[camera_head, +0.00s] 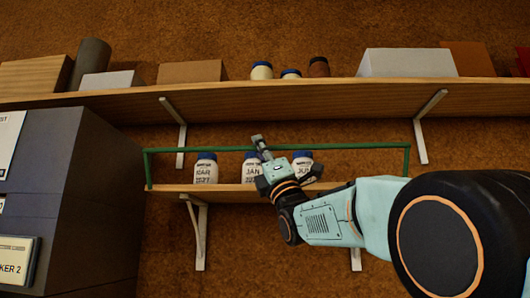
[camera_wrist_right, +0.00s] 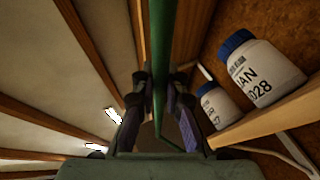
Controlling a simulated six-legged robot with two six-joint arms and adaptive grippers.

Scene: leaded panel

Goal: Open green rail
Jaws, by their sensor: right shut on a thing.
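The green rail (camera_head: 355,147) runs across the front of the lower shelf (camera_head: 172,188), with upright ends at both sides. My right gripper (camera_head: 259,146) is at the rail near its middle and shut on it. In the right wrist view the green rail (camera_wrist_right: 161,45) passes between the two fingers of the right gripper (camera_wrist_right: 160,100). Behind the rail stand three white jars with blue lids: one marked MAR (camera_head: 205,172), one marked JAN (camera_head: 250,172) and one at the right (camera_head: 302,158), partly hidden by my gripper. My left gripper is not in view.
An upper wooden shelf (camera_head: 330,95) above holds boxes, small jars and a dark cylinder (camera_head: 89,62). A grey cabinet (camera_head: 75,190) stands at the left. White brackets (camera_head: 200,235) hold the shelves. The wall below the lower shelf is largely clear.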

